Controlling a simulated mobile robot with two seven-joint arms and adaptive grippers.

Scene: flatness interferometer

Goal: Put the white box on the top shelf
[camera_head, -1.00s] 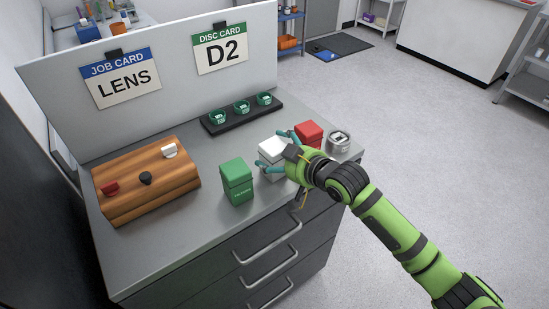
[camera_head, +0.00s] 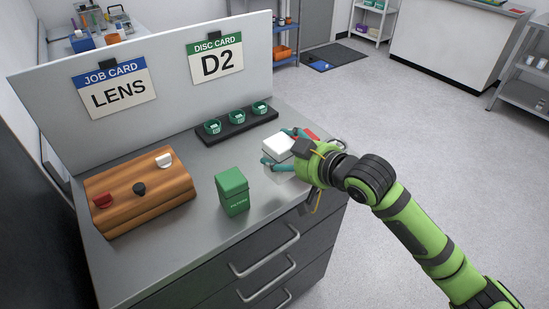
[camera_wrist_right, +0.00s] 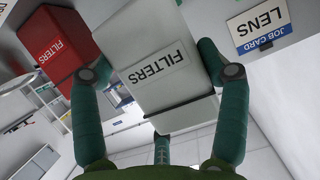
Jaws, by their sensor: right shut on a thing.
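The white box (camera_head: 279,147) is held between the teal fingers of my right gripper (camera_head: 281,150), above the right part of the grey bench top. In the right wrist view the white box (camera_wrist_right: 160,75), marked FILTERS upside down, sits between the gripper's fingers (camera_wrist_right: 160,85). The gripper is shut on it. In the head view the gripper hides part of the box's right side. My left gripper is not in view. Shelf units stand at the back: a blue one (camera_head: 284,47) and a pale one (camera_head: 376,12). Another shelf unit (camera_head: 525,82) is at the right edge.
A green box (camera_head: 232,192) stands left of the gripper. A red box (camera_head: 305,134) is partly hidden behind it and shows in the wrist view (camera_wrist_right: 55,42). A wooden block (camera_head: 138,190) and black tray (camera_head: 236,128) are on the bench (camera_head: 200,220). Open floor lies right.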

